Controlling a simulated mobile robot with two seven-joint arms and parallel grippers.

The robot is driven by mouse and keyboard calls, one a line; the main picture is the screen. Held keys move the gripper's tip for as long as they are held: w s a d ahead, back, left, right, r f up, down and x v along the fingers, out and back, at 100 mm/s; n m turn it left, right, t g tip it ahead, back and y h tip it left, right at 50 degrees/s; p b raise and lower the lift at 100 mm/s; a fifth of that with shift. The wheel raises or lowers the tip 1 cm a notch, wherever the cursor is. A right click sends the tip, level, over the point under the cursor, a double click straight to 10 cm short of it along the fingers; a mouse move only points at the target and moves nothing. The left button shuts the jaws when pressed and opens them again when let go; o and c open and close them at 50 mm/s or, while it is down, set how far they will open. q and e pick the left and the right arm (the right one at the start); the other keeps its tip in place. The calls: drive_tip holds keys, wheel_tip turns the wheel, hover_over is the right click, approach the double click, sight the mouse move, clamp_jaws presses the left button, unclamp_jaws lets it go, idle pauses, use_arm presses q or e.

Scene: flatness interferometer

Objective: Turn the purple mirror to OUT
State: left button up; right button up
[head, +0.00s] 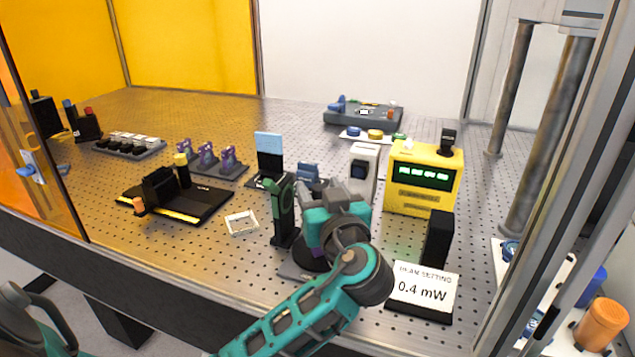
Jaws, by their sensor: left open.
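My left gripper (338,200) reaches over the perforated table from the front and points away from the camera. It is open, and its fingertips are largely hidden behind its own wrist. A dark purple part (309,250) shows just left of the wrist, low down above a dark base plate (292,271). It may be the purple mirror's mount, but my gripper and arm hide most of it. I cannot tell its OUT or IN position, or whether the gripper touches it. My right gripper is not in view.
A green-and-black upright mount (285,212) stands close left of my gripper. A black post (437,238) and the "0.4 mW" sign (422,288) stand to the right, before a yellow meter (424,180). A white frame (241,222) lies left. Several purple-topped pieces (207,154) sit on a rack.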

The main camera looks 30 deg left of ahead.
use_arm(q)
drive_tip(key=shift+w+a, duration=0.15)
drive_tip(key=shift+c, duration=0.2)
drive_tip(key=c, duration=0.9)
